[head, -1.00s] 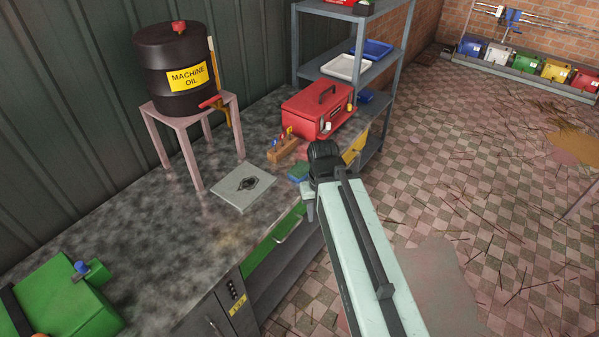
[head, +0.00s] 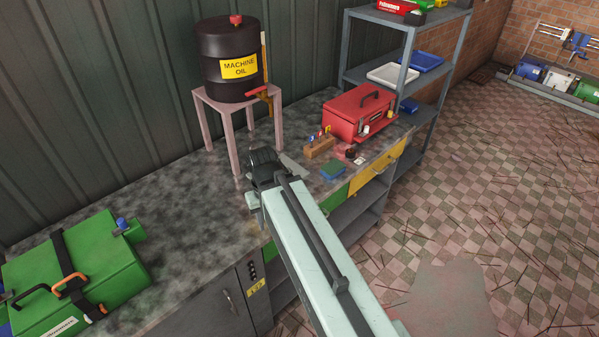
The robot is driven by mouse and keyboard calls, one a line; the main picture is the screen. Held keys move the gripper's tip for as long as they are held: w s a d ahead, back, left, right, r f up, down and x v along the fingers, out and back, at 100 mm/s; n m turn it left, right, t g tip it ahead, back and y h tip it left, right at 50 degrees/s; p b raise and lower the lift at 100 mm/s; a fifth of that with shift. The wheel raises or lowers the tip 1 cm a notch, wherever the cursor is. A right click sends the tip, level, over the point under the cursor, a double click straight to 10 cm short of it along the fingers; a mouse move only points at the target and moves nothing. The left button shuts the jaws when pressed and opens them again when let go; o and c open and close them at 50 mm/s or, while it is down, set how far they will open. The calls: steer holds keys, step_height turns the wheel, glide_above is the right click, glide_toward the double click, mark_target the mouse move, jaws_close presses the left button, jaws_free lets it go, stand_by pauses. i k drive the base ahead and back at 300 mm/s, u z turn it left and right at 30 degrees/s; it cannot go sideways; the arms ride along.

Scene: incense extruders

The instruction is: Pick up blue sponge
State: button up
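The blue sponge (head: 333,169), a small block with a blue top and some green at its edge, lies on the workbench (head: 190,215) near its front edge, in the head view. It lies apart from my gripper. My gripper (head: 256,188) is at the far end of my pale arm, over the bench and left of the sponge. The dark wrist part and the arm hide its fingers, so I cannot tell whether it is open or shut.
A wooden block with small coloured tools (head: 319,146) and a red toolbox (head: 359,112) stand behind the sponge. A black oil drum (head: 230,60) sits on a pink stand. A green case (head: 85,265) lies at left.

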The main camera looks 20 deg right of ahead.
mark_target(334, 167)
steer(key=u, duration=3.25)
steer(key=k, duration=2.2)
steer(key=z, duration=0.9)
steer(key=i, duration=1)
